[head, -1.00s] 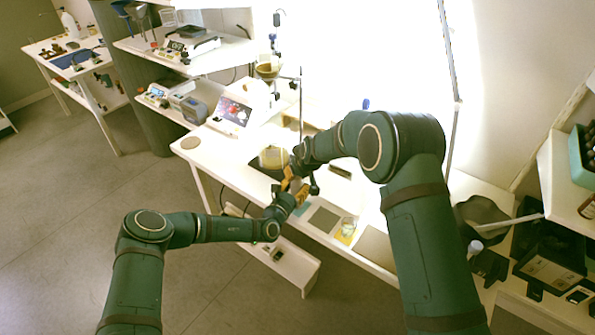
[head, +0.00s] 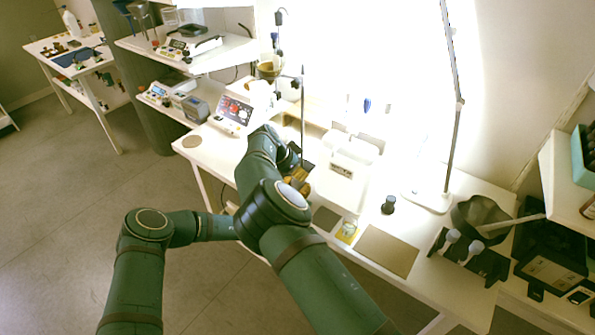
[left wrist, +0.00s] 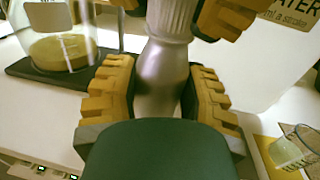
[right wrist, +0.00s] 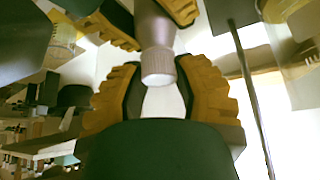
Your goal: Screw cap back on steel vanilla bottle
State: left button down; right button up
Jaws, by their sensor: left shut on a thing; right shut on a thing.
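The steel bottle (left wrist: 160,80) is a smooth silver body between the yellow-padded fingers of my left gripper (left wrist: 160,92), which is shut on it. Its pale ribbed cap (left wrist: 172,20) sits at the bottle's neck. The fingers of my right gripper (right wrist: 158,88) close on both sides of the cap in the right wrist view. In the head view the left gripper's yellow fingers (head: 297,180) show beyond my right arm, above the bench. The bottle and right fingertips are hidden there. I cannot tell how far the cap is threaded, and no label is readable.
A glass beaker of amber liquid (left wrist: 62,50) stands close to my left gripper. A small jar (head: 347,230) on a yellow pad, a brown mat (head: 388,250) and a dark round object (head: 388,205) lie to the right. A thin stand rod (head: 303,120) rises just behind the grippers.

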jog(key=shift+w+m+g, duration=0.1)
jog(key=shift+m+g, duration=0.3)
jog(key=shift+m, duration=0.7)
jog(key=shift+r+m+g+h, duration=0.1)
jog(key=shift+m+g+h, duration=0.2)
jog(key=shift+m, duration=0.2)
jog(key=o, duration=0.7)
jog(key=shift+r, duration=0.1)
jog(key=shift+r, duration=2.15)
jog(key=shift+o, duration=0.2)
jog(key=shift+d, duration=0.1)
jog(key=shift+c, duration=0.3)
